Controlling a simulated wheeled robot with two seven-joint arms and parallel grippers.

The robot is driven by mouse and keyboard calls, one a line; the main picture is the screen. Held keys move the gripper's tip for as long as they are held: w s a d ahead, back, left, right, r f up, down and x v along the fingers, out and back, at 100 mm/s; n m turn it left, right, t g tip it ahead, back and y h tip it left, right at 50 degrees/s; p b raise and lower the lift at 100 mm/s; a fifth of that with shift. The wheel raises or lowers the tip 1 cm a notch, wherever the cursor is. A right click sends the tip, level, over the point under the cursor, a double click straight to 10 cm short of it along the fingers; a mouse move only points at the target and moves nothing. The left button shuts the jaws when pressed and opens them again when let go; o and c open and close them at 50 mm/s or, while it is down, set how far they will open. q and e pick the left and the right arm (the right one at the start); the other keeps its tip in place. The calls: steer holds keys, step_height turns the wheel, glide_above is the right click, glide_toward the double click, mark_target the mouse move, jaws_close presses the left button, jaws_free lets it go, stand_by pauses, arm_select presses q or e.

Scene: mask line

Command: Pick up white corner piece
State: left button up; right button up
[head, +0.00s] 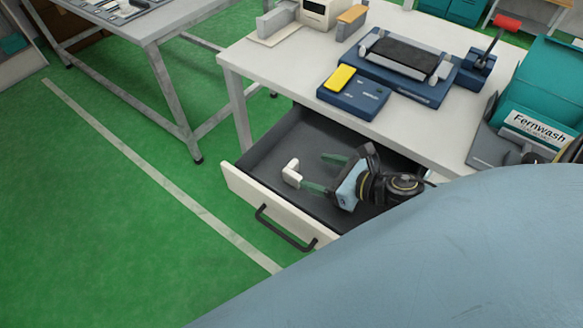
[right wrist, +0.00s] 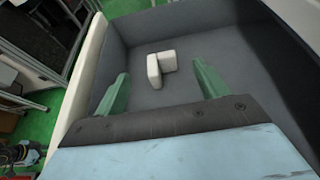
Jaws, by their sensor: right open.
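The white corner piece (head: 291,172) is a small L-shaped block inside the open grey drawer (head: 290,140). In the right wrist view the white corner piece (right wrist: 159,66) lies on the drawer floor (right wrist: 150,98), ahead of and between the two green fingers. My right gripper (head: 317,172) is over the drawer, its fingers spread and pointing left toward the piece. In the right wrist view my right gripper (right wrist: 160,85) is open and empty. It does not visibly touch the piece. My left gripper is not in view.
The drawer's white front with a black handle (head: 285,230) faces the green floor. The table edge overhangs the drawer's back.

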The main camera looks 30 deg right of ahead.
mark_target(290, 165)
steer(key=x, duration=0.5)
steer(key=shift+w+f+b, duration=0.25)
steer(key=shift+w+b, duration=0.05)
steer(key=shift+b, duration=0.05)
steer(key=shift+f+b+x, duration=0.15)
steer(key=shift+b+x, duration=0.15)
steer(key=shift+x, duration=0.9)
steer(key=shift+f+b+x, duration=0.15)
steer(key=shift+b+x, duration=0.15)
steer(key=shift+x, duration=0.9)
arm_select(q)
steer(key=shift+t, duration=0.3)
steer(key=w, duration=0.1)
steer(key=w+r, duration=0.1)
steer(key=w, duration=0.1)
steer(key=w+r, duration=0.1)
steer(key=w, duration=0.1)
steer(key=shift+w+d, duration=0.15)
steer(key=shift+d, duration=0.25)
arm_select(e)
steer(key=shift+s, duration=0.15)
steer(key=c, duration=1)
steer(key=shift+c, duration=0.2)
